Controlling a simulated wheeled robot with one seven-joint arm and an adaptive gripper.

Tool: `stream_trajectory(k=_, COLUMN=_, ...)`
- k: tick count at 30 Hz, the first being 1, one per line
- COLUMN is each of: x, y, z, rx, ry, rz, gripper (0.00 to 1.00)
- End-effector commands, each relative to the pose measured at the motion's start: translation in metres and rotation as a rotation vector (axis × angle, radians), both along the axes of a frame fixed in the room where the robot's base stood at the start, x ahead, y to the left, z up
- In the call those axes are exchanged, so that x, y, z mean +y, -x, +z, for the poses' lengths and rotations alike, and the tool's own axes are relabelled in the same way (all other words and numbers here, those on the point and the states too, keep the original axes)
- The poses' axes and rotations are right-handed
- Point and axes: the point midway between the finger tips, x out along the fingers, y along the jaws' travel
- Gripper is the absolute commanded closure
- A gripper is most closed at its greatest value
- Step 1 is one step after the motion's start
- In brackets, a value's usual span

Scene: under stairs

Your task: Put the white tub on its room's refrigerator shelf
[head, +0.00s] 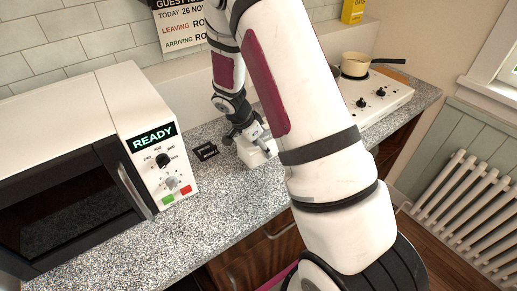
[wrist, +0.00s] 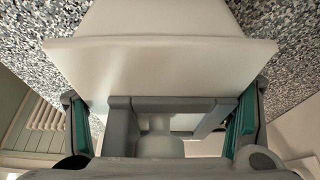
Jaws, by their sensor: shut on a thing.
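The white tub (head: 257,153) is at my gripper (head: 246,135), low over the speckled counter beyond my arm. I cannot tell whether its base touches the counter. In the wrist view the tub (wrist: 160,62) fills the upper middle, its wide pale rim facing the camera. The teal-padded fingers of my gripper (wrist: 161,112) stand on its left and right sides, shut on it. My arm hides part of the tub in the head view. No refrigerator or refrigerator shelf shows in either view.
A microwave (head: 168,150) reading READY stands at the left. A small black object (head: 205,151) lies on the counter (head: 215,210) left of the tub. A white hob (head: 385,100) with a pan (head: 356,64) is at the right. A radiator (head: 470,200) stands by the right wall.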

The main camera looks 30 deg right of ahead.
Motion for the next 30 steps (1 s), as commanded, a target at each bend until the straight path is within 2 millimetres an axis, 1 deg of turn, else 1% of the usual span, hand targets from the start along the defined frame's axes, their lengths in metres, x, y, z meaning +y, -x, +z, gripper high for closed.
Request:
stream_trajectory(k=6, x=0.000, y=0.001, z=0.000, rx=0.002, ry=-0.001, rz=0.000, gripper=0.88)
stream_trajectory(k=11, x=0.000, y=0.001, z=0.005, rx=0.001, ry=-0.001, rz=0.000, gripper=0.88)
stream_trajectory(k=27, x=0.000, y=-0.001, z=0.041, rx=-0.001, ry=0.000, rz=0.000, gripper=0.88)
stream_trajectory(k=30, x=0.002, y=0.007, z=0.041, rx=0.001, ry=0.000, rz=0.002, gripper=0.88)
